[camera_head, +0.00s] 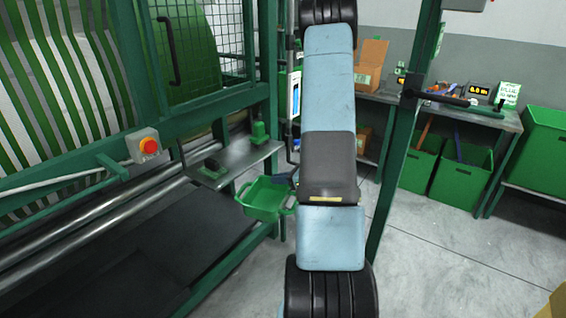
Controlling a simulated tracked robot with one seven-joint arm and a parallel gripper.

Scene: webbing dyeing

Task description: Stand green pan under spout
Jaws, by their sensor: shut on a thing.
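The green pan (262,200) is a small open tray, held roughly level in the air just below the front edge of a grey metal shelf (225,166). My gripper (286,179) shows only as a dark bit at the pan's right rim, shut on it. My arm hides most of the gripper and the fingertips. I cannot make out the spout clearly; a thin dark curved piece (289,150) beside my arm, right of the shelf, is partly hidden.
A small green object (259,133) stands on the shelf. A red stop button (142,145) sits on the green machine frame at left. A green post (390,190) stands right of my arm. A workbench (450,107) and green bins (420,162) are behind.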

